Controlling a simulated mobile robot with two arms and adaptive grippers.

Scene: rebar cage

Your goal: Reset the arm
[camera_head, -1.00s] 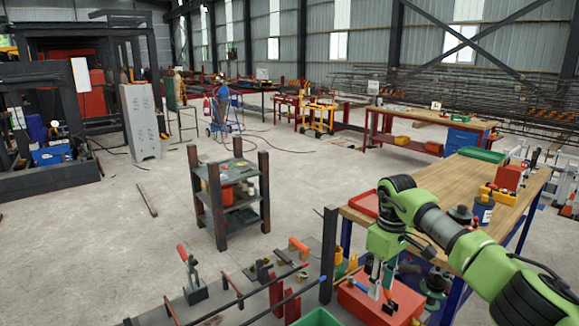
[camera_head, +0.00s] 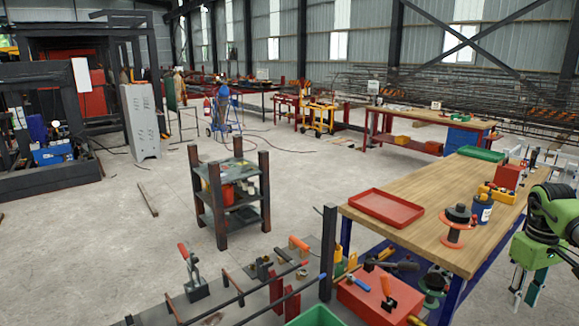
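My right arm is green and grey and comes in at the right edge. Its gripper (camera_head: 526,289) hangs pointing down beside the right end of the wooden workbench (camera_head: 420,215). Its two fingers look apart, with nothing visible between them. Part of the arm is cut off by the picture's edge. My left arm and gripper are not in view.
A red tray (camera_head: 386,207), a spool (camera_head: 458,226) and a blue container (camera_head: 482,209) stand on the workbench. A red toolbox (camera_head: 378,300) is low at its front. A dark shelf rack (camera_head: 234,194) stands to the left, with open floor (camera_head: 110,240) around it.

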